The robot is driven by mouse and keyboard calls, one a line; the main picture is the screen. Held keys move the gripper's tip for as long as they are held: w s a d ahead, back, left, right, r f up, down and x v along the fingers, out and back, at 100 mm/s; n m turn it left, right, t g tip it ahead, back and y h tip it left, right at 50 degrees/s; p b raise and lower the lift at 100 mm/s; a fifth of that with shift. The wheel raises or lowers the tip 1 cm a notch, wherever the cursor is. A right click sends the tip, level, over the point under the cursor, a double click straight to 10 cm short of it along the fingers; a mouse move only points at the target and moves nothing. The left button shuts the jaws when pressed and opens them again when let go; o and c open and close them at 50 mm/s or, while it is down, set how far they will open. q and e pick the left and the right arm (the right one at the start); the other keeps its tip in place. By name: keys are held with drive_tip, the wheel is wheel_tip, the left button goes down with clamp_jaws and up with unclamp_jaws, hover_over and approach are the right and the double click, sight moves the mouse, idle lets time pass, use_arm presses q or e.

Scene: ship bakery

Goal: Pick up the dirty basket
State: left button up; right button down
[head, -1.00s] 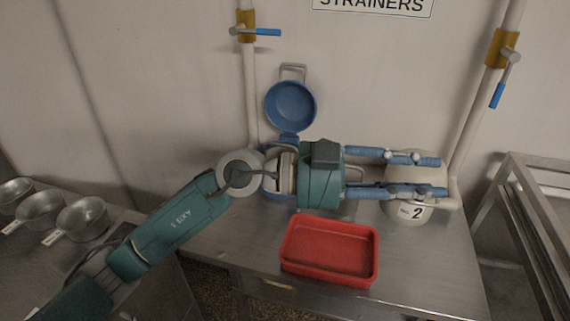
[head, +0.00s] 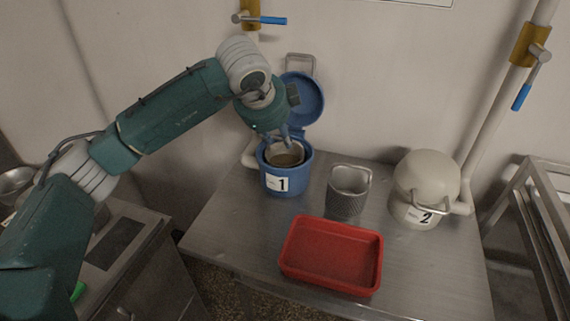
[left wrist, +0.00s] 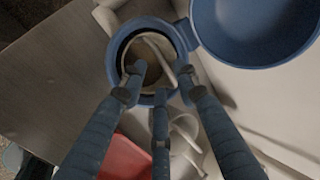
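The blue strainer pot marked 1 (head: 296,184) stands open on the steel table, its round lid (head: 306,98) tipped back. A basket (head: 285,159) with a pale rim and brownish inside sits in it; I take this as the dirty one. My left gripper (head: 286,138) points down over this basket at its back edge. In the left wrist view its fingers (left wrist: 160,82) are spread around the basket's handle (left wrist: 182,62), and the basket (left wrist: 150,55) sits inside the blue rim. Contact is hard to tell. My right gripper is not in view.
A grey mesh basket (head: 348,192) stands on the steel table (head: 225,215), right of the blue pot. A red tray (head: 331,254) lies in front. A closed cream pot marked 2 (head: 424,184) stands at the right. Wall pipes with blue-handled valves (head: 522,96) rise behind.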

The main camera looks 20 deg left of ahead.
use_arm(q)
drive_tip(key=p+x, duration=0.2)
drive_tip(key=x, duration=0.3)
drive_tip(key=shift+w+f+p, duration=0.2)
drive_tip(key=shift+w+p, duration=0.1)
drive_tip(key=shift+r, duration=0.1)
clamp_jaws()
